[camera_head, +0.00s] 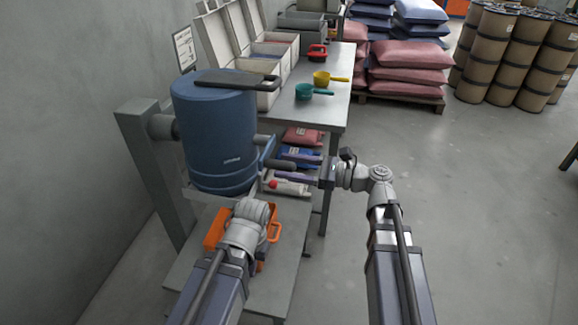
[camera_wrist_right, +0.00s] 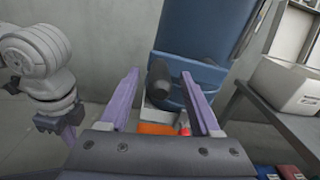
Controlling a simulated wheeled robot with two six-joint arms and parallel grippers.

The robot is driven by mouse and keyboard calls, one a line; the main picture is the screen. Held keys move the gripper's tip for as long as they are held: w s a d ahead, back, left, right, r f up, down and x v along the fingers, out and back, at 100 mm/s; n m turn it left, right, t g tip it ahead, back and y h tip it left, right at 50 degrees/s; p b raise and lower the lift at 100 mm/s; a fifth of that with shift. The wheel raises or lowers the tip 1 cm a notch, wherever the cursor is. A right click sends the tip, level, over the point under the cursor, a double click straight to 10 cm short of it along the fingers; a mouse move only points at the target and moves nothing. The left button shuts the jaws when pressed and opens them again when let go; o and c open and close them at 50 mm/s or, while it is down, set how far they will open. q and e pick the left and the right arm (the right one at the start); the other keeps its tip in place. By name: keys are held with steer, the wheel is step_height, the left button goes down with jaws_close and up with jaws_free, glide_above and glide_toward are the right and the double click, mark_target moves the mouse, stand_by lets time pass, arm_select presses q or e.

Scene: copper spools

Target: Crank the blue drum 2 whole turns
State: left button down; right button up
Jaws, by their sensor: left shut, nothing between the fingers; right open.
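The blue drum (camera_head: 217,135) hangs upright on a grey stand (camera_head: 155,180); it also shows in the right wrist view (camera_wrist_right: 205,45). A dark bar lies across its top. Its crank, with a dark grey grip (camera_head: 281,165), sticks out at the lower right. My right gripper (camera_head: 298,167) is open, fingers pointing left at the grip. In the right wrist view the grip (camera_wrist_right: 158,82) appears end-on between the purple fingers, with gaps on both sides. My left gripper (camera_wrist_right: 68,130) is shut and empty, low in front of the drum; its wrist hides most of it in the head view.
An orange bin (camera_head: 216,232) sits under the drum, partly behind my left arm. A bench (camera_head: 335,105) right of the drum holds a teal scoop (camera_head: 308,91), a yellow scoop (camera_head: 325,79) and white boxes. Coloured packs lie below.

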jaws_close()
stand_by(0.6)
stand_by(0.9)
